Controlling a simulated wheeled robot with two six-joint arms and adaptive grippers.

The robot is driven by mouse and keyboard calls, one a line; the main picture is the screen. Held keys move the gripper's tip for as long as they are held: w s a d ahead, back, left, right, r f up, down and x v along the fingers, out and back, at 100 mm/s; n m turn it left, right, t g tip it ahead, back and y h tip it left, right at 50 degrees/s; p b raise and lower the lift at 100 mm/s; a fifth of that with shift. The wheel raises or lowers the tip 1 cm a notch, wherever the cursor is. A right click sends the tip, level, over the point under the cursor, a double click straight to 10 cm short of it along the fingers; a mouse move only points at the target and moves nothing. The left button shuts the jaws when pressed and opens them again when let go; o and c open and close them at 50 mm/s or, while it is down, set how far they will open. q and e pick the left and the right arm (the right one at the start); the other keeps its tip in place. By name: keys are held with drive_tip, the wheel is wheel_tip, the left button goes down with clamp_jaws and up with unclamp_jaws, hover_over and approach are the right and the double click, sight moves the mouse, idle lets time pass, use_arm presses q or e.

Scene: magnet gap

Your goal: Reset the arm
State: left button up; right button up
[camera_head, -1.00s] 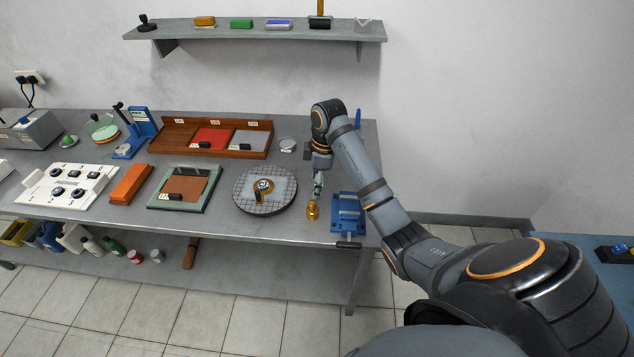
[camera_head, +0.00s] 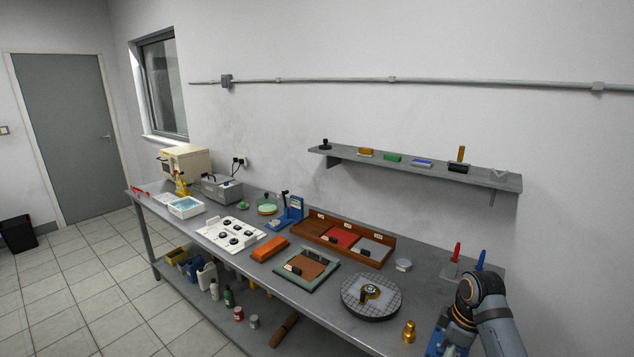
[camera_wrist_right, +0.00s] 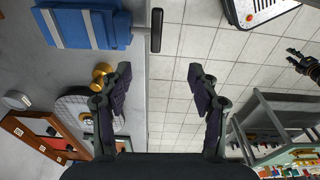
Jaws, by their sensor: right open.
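My right arm (camera_head: 485,300) stands at the lower right in the head view, over the right end of the bench, and its gripper is hidden there. In the right wrist view my right gripper (camera_wrist_right: 159,84) is open, with nothing between its fingers. A brass knob-shaped piece (camera_head: 409,332) stands on the bench; it also shows in the right wrist view (camera_wrist_right: 101,72), partly covered by the left finger. A blue vise (camera_wrist_right: 82,27) lies beside it. A small dark claw, apparently my left gripper (camera_wrist_right: 290,57), shows at the right edge of the wrist view; its opening is unclear.
The grey bench (camera_head: 335,325) holds a round gridded plate (camera_head: 371,298), a wooden divided tray (camera_head: 343,239), a framed panel (camera_head: 306,268) and a white control panel (camera_head: 231,235). Red and blue pointed pieces (camera_head: 457,252) stand near my arm. A shelf (camera_head: 415,168) hangs above. Floor in front is clear.

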drive_tip(key=s+a+f+m, duration=0.3)
drive_tip(key=s+f, duration=0.2)
drive_tip(key=f, duration=0.2)
drive_tip(key=s+a+m+t+h, duration=0.25)
drive_tip(key=s+m, duration=0.45)
drive_tip(key=s, duration=0.9)
drive_tip(key=s+d+f+g, duration=0.1)
drive_tip(key=s+f, duration=0.1)
drive_tip(key=f, duration=1.2)
drive_tip(key=s+d+f, duration=0.1)
drive_tip(key=d+f, duration=0.1)
drive_tip(key=f, duration=1.3)
use_arm(q)
drive_tip(key=shift+t, duration=0.3)
drive_tip(key=w, duration=0.2)
drive_tip(key=w+f+b, duration=0.1)
drive_tip(key=w, duration=0.1)
drive_tip(key=shift+w, duration=0.15)
use_arm(e)
drive_tip(key=s+f+g, duration=0.1)
drive_tip(key=s+f, duration=1.3)
drive_tip(key=s, duration=0.3)
drive_tip(key=shift+s+d+f+m+y, duration=0.25)
drive_tip(key=shift+s+f+m+y, duration=0.05)
drive_tip(key=shift+m+y, duration=0.1)
